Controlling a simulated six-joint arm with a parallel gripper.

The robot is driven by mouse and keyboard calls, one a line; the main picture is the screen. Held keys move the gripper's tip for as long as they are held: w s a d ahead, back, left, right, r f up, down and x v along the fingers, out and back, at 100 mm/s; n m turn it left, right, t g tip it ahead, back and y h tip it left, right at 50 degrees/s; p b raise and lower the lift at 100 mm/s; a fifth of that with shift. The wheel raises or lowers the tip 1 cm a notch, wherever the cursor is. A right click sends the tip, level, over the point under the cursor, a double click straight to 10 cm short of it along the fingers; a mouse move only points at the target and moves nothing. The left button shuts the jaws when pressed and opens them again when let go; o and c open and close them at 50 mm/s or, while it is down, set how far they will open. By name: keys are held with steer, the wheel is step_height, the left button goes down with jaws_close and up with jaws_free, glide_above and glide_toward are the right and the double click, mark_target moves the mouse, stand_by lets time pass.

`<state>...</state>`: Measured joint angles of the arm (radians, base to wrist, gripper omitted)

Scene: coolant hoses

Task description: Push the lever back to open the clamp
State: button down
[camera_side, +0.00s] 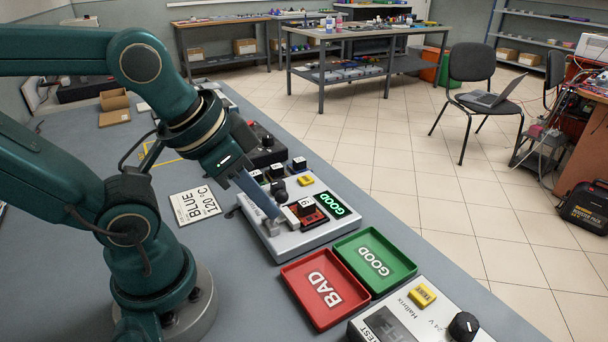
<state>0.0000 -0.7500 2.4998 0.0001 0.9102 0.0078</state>
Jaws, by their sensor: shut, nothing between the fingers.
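The grey test device (300,237) stands on the bench in the middle, with a lit green GOOD display (333,204). A black round knob (279,188), which looks like the clamp lever's end, rises from its top. A pale block (290,214) and an orange-red part (313,217) with a dark block on it lie in front of the display. My gripper (275,213) is shut, its fingers reaching down to the device top beside the pale block, left of and below the knob. It appears empty. The fingers hide part of the clamp; I cannot tell whether they touch the lever.
A red BAD tray (297,291) and a green GOOD tray (347,254) lie right in front of the device. Another device (400,318) with a black knob stands at the bottom right. A BLUE 120 °C card (195,205) lies on the bench to the left.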

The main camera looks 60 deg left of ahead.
steer(key=w+a+r+g, duration=0.45)
steer(key=w+a, duration=0.25)
steer(key=w, duration=0.4)
steer(key=shift+n+g+y, duration=0.25)
steer(key=shift+n+y, duration=0.05)
steer(key=shift+n, duration=0.6)
steer(key=w+a+f, duration=0.2)
steer(key=a, duration=0.1)
steer(key=shift+w+a+f, duration=0.15)
steer(key=shift+a+f, duration=0.05)
steer(key=shift+f, duration=0.15)
steer(key=shift+f, duration=0.1)
steer(key=f, duration=1)
steer(key=shift+w+a, duration=0.2)
steer(key=shift+a, duration=0.05)
steer(key=shift+s+d+r, duration=0.1)
steer(key=shift+s+r, duration=0.1)
steer(key=shift+s, duration=0.25)
steer(key=shift+s+d+r, duration=0.1)
steer(key=shift+s+r, duration=0.1)
steer(key=shift+s, duration=0.25)
steer(key=shift+s+d+r, duration=0.1)
steer(key=shift+s+r, duration=0.05)
steer(key=shift+s, duration=0.35)
steer(key=shift+s+d+r, duration=0.1)
steer(key=shift+s, duration=0.35)
